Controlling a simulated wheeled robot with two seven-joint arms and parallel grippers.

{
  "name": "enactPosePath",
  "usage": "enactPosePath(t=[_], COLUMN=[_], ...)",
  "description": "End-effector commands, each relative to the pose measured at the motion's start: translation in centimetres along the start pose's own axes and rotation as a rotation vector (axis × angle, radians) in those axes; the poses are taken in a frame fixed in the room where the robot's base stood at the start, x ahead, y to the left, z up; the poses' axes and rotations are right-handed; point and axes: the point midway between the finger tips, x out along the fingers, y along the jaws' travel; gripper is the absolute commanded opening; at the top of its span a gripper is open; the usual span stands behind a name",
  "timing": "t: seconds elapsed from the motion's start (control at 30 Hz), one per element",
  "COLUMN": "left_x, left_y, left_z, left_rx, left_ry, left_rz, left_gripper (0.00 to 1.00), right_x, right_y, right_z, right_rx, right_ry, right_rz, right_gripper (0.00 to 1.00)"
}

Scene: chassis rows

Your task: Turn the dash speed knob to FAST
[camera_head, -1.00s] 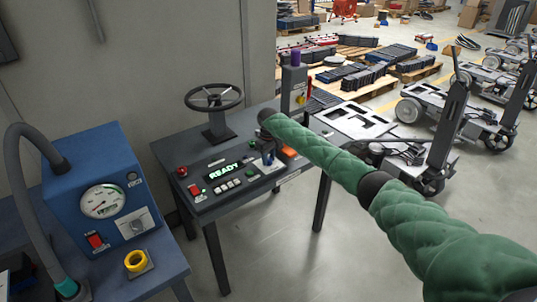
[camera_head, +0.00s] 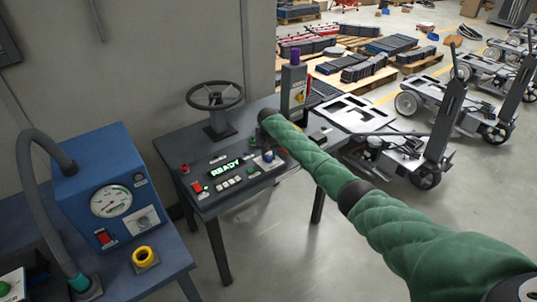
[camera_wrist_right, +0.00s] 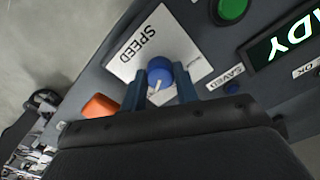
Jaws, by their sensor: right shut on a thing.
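The speed knob (camera_wrist_right: 160,73) is blue with a white pointer line and sits on a white plate (camera_wrist_right: 150,42) marked SPEED. In the right wrist view my right gripper (camera_wrist_right: 160,92) has its two blue fingers on either side of the knob, shut on it. The fingers and gripper body hide the lower part of the plate, so I cannot read the FAST mark. In the head view the right gripper (camera_head: 268,160) is at the right end of the dash panel (camera_head: 215,195), mostly behind my green-sleeved forearm. My left gripper is not in view.
The dash has a lit READY display (camera_head: 226,168), a red switch (camera_head: 197,187), a steering wheel (camera_head: 214,95) and a green button (camera_wrist_right: 232,10). An orange part (camera_wrist_right: 99,106) lies beside the plate. A blue gauge box (camera_head: 105,185) stands at the left.

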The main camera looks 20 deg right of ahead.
Motion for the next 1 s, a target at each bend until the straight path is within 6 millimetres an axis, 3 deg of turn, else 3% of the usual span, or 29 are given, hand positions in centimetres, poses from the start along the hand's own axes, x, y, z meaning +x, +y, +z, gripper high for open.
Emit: enactPosePath(t=[0.47, 0.5, 0.57, 1.0], left_x=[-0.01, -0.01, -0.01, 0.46], left_y=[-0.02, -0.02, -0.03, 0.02], left_z=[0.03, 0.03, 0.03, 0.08], left_rx=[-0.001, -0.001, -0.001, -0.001], left_ry=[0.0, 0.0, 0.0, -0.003], left_rz=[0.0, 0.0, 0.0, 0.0], left_gripper=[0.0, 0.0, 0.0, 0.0], right_x=[-0.13, -0.14, -0.13, -0.88], right_y=[0.03, 0.03, 0.02, -0.03], right_z=[-0.08, -0.08, -0.08, -0.09], right_rx=[0.013, 0.012, 0.012, 0.011], right_ry=[0.002, 0.002, 0.002, 0.003], right_rz=[0.0, 0.0, 0.0, -0.001], right_gripper=[0.07, 0.38, 0.5, 0.52])
